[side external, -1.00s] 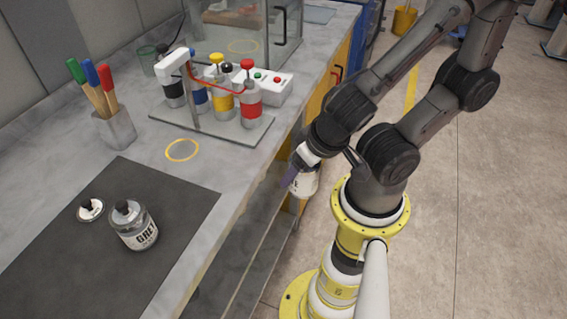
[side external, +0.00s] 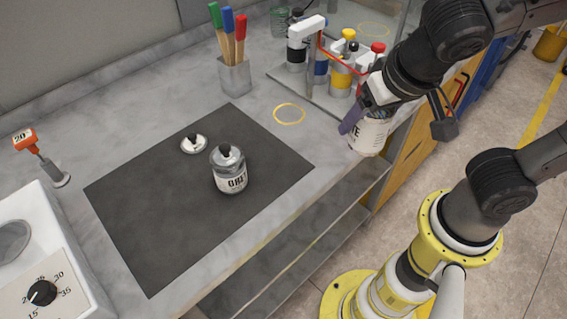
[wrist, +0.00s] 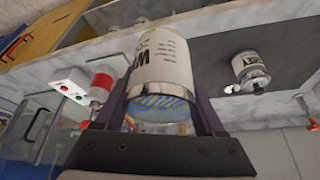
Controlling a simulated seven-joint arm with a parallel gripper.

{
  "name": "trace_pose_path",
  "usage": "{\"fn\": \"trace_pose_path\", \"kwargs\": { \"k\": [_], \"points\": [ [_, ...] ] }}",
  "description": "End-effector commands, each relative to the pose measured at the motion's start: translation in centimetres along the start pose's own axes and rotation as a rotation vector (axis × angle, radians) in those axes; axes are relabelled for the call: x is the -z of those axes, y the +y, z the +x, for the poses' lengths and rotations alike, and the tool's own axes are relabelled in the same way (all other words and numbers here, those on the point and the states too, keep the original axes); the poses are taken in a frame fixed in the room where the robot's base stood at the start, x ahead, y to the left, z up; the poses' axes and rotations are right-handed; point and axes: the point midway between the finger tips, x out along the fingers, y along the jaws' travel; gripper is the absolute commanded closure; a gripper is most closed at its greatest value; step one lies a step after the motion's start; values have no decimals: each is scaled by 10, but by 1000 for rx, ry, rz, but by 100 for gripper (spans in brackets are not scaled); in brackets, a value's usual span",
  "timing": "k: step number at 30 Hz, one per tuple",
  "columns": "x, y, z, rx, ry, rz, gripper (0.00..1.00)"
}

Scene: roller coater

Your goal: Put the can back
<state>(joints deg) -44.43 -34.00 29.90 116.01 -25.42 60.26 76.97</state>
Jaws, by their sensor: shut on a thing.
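My gripper (side external: 368,108) is shut on a can with a white label (side external: 370,137), its lettering partly hidden. It holds the can, a little tilted, near the bench's front edge, beside the bottle rack. In the wrist view the label of the held can (wrist: 163,62) reads "WH..." between the two fingers. A can labelled GREY (side external: 229,171) stands on the dark mat (side external: 150,225), and a small round lid with a dark knob (side external: 194,143) lies beside it. A yellow ring (side external: 289,113) marks a bare spot on the counter, left of my gripper.
The rack (side external: 318,99) holds several capped bottles close behind my gripper. A brush holder (side external: 235,76) stands behind the mat. A white device with a dial (side external: 50,250) is at the lower left. The counter around the ring is clear.

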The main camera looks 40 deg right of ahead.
Motion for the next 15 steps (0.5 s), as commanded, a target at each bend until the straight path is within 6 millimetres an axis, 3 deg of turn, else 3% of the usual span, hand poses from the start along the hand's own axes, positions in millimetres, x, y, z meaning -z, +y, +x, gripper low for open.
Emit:
{"fn": "trace_pose_path", "kwargs": {
  "k": [5,15],
  "points": [
    [10,-11,3,-10,-1,16,100],
    [42,-60,53,-12,-1,19,100]
  ]
}}
